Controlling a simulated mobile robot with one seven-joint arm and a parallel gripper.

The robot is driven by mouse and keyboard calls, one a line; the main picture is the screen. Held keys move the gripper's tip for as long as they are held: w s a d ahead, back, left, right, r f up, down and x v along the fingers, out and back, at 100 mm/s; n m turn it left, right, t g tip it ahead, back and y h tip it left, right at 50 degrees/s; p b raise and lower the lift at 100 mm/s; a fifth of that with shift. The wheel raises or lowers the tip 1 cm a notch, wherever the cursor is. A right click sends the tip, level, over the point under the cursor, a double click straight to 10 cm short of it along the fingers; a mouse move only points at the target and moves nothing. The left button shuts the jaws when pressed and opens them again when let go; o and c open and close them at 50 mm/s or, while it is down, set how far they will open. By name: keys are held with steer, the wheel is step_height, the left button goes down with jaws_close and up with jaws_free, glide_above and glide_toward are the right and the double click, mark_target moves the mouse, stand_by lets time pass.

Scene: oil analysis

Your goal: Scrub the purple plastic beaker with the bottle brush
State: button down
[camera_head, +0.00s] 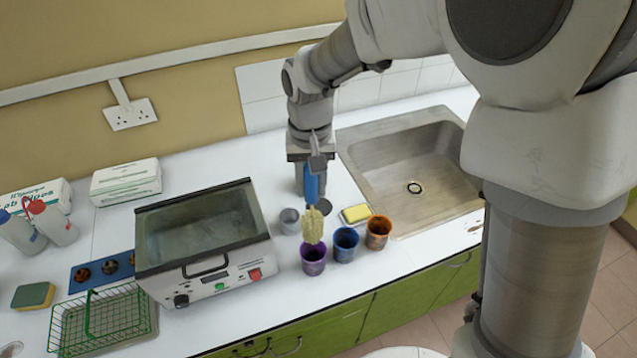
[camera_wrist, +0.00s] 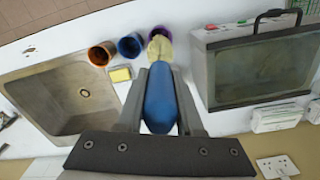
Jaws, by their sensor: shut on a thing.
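My gripper (camera_head: 314,175) is shut on the blue handle of the bottle brush (camera_head: 313,226). The brush points down, and its pale yellow bristle head is at the mouth of the purple beaker (camera_head: 313,259). I cannot tell how far the bristles reach inside. In the wrist view, the blue handle (camera_wrist: 160,99) lies between the jaws of my gripper (camera_wrist: 162,90), and the bristle head covers much of the purple beaker (camera_wrist: 159,33). The beaker stands upright near the counter's front edge.
A blue beaker (camera_head: 345,244) and an orange beaker (camera_head: 378,232) stand right of the purple one. A grey cup (camera_head: 289,221) and a yellow sponge (camera_head: 356,213) are behind. The lidded bath (camera_head: 215,283) is close on the left, the sink (camera_head: 430,205) on the right.

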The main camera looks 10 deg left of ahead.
mark_target(312, 216)
steer(key=shift+f+b, duration=3.65)
steer(key=shift+f, duration=1.5)
steer(key=shift+f+b, duration=1.3)
steer(key=shift+f, duration=0.3)
steer(key=shift+r, duration=0.1)
steer(key=shift+r+p, duration=1.15)
steer(key=shift+r, duration=0.45)
steer(key=shift+f+b, duration=1.3)
steer(key=shift+f, duration=0.4)
